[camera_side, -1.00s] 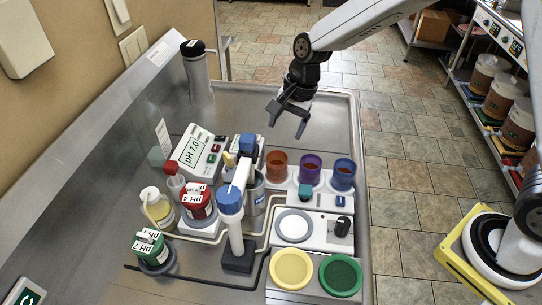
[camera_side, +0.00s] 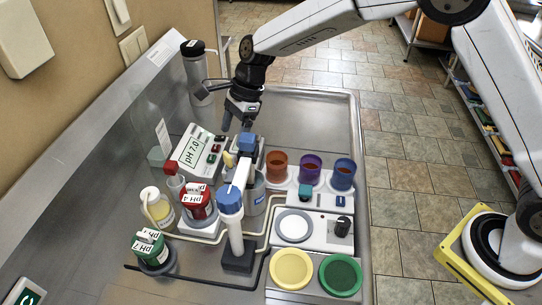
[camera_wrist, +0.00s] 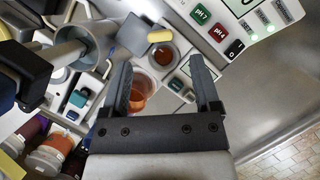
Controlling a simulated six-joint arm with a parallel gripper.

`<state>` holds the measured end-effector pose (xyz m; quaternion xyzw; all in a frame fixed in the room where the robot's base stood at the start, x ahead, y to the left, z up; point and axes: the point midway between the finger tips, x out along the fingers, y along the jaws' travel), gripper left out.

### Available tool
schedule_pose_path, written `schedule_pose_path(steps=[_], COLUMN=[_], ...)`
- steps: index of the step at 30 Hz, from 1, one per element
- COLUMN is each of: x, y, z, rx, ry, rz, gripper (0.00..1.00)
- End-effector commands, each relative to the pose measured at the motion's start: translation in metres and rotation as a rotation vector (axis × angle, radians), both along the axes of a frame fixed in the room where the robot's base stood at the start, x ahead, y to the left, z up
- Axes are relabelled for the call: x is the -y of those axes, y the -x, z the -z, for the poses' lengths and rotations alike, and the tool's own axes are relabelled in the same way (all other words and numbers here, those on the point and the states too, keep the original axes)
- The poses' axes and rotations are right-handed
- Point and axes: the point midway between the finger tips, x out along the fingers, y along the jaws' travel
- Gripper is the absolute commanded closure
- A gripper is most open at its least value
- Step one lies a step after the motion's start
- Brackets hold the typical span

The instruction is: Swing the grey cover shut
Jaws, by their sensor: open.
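The grey cover (camera_wrist: 132,35) shows in the wrist view as a small square flap with a yellow tab (camera_wrist: 160,36) at its edge. It appears raised beside a round opening with brown contents (camera_wrist: 164,56). In the side view the yellow tab (camera_side: 229,159) shows between the pH meter and the blue-topped probe; the cover itself is hard to make out there. My gripper (camera_side: 237,124) is open and empty, pointing down above and behind the tab. In the wrist view the open fingers (camera_wrist: 160,78) lie just below the cover, apart from it in the picture.
The pH meter (camera_side: 194,150) stands left of the tab. The blue-capped probe stand (camera_side: 231,200) rises in front. Orange (camera_side: 276,165), purple (camera_side: 310,168) and blue (camera_side: 343,174) cups stand to the right. The steel bench behind them (camera_side: 310,115) is clear.

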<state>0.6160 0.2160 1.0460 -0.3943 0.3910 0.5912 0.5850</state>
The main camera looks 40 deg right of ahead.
Motion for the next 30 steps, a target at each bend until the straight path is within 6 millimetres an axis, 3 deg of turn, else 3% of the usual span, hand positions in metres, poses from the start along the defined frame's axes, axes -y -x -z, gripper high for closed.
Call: schedule_pose_path(steps=[15, 29, 30], x=[-0.022, -0.026, -0.026], y=[0.001, 0.000, 0.000], z=[0.054, 0.064, 0.064], rx=[-0.001, 0.002, 0.002], ry=[0.002, 0.002, 0.002], rz=[-0.001, 0.000, 0.000], gripper=[0.21, 0.21, 0.30])
